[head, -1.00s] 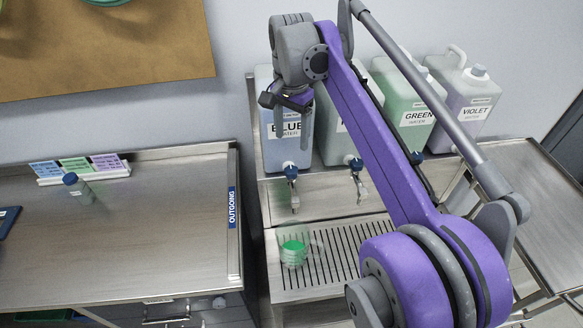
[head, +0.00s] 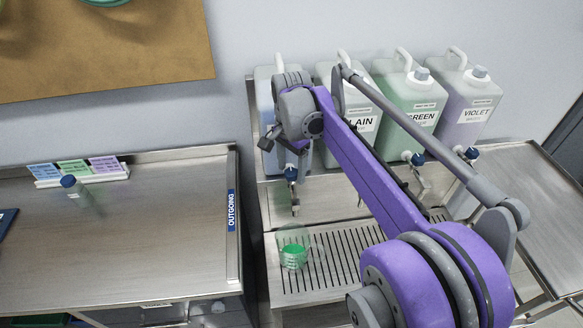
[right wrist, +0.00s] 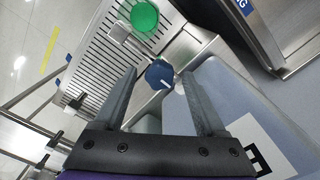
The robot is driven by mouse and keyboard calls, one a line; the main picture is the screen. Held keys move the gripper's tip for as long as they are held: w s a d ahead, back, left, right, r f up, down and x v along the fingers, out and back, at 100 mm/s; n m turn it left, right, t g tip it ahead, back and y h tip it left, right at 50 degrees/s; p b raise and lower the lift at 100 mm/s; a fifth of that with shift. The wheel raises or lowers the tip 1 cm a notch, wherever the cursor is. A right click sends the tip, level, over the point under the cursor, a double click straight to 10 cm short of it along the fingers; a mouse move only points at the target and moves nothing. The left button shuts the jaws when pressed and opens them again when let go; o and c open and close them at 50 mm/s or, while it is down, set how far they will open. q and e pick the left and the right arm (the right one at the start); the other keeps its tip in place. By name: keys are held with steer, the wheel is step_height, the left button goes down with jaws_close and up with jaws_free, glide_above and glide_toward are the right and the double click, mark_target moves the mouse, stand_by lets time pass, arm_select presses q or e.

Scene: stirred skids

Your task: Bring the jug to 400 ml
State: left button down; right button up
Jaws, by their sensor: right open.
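The clear jug (head: 311,252) stands on the slatted drip tray (head: 350,272) with green liquid (head: 293,256) in its lower part. Its scale is too small to read. It stands below and a little in front of the blue-water container's tap (head: 291,175). My right gripper (head: 284,145) is open and empty, just above that tap in front of the blue-water container (head: 263,90). In the right wrist view the tap's blue knob (right wrist: 160,76) shows between the spread fingertips; I cannot tell whether they touch it. The green liquid also shows there (right wrist: 144,15). My left gripper is out of view.
Plain (head: 327,75), green (head: 410,100) and violet (head: 468,105) water containers stand right of the blue one, with taps at the front. A steel outgoing table (head: 150,240) at left holds a small capped bottle (head: 75,189) and a coloured card rack (head: 82,170).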

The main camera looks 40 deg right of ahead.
jaws_close()
stand_by(0.4)
steer(key=shift+n, duration=0.4)
steer(key=n, duration=1.1)
steer(key=shift+p, duration=0.4)
jaws_free()
